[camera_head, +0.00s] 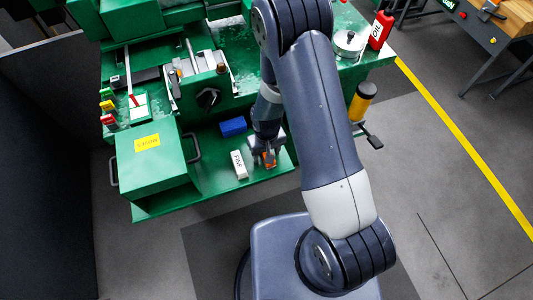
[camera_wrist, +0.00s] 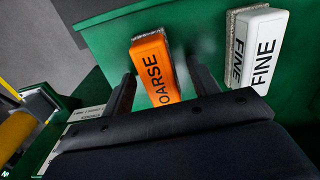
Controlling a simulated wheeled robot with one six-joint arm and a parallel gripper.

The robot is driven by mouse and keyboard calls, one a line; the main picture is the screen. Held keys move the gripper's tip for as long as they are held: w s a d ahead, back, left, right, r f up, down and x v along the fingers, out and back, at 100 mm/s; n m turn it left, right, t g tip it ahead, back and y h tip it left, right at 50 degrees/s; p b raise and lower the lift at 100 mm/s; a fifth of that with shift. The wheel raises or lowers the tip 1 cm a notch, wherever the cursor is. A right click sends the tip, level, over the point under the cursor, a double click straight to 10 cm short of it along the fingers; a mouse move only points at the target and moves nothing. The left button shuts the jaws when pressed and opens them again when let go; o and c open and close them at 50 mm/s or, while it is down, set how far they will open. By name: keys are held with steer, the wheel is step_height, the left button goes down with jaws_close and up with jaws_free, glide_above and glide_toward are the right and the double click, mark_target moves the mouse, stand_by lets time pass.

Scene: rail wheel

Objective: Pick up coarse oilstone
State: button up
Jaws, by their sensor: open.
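The coarse oilstone (camera_wrist: 155,70) is an orange block lettered "COARSE", lying on the green machine shelf. In the wrist view my gripper (camera_wrist: 163,88) is open, with one dark finger on each side of the block, and its near end is hidden by the gripper body. I cannot tell whether the fingers touch it. In the head view my gripper (camera_head: 266,150) points down over the shelf, and a bit of the orange stone (camera_head: 269,160) shows beneath it.
A white block lettered "FINE" (camera_head: 239,164) lies just left of my gripper; it also shows in the wrist view (camera_wrist: 257,50). A blue block (camera_head: 233,126) lies behind it. A green box (camera_head: 150,160) with handles stands left. The green shelf (camera_head: 215,180) is bare toward its front.

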steer(key=c, duration=1.2)
steer(key=shift+r, duration=0.15)
step_height(320, 180, up, 10)
steer(key=shift+f+b, duration=0.15)
steer(key=shift+b, duration=0.4)
